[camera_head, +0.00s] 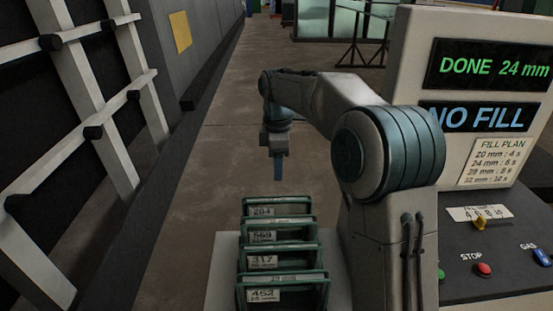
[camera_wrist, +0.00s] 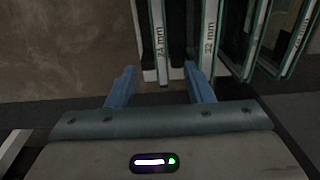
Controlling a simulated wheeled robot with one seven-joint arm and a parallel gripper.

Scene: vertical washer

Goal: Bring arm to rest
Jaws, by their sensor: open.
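My gripper (camera_head: 279,168) hangs from the bent arm in the middle of the head view, pointing down above and beyond a row of green-framed labelled holders (camera_head: 282,262). In the wrist view my gripper (camera_wrist: 161,84) has its two blue fingers spread apart, with nothing held between them. Beyond the fingers stand upright pane edges, one marked 24 mm (camera_wrist: 160,45) and one marked 32 mm (camera_wrist: 208,45). I cannot tell exactly how far the fingertips are from them.
A control panel (camera_head: 470,240) with a red STOP button (camera_head: 483,269) stands at right, below screens reading "DONE 24 mm" (camera_head: 493,66) and "NO FILL" (camera_head: 478,117). A slatted rack (camera_head: 82,140) leans at left. The floor (camera_head: 215,150) between is clear.

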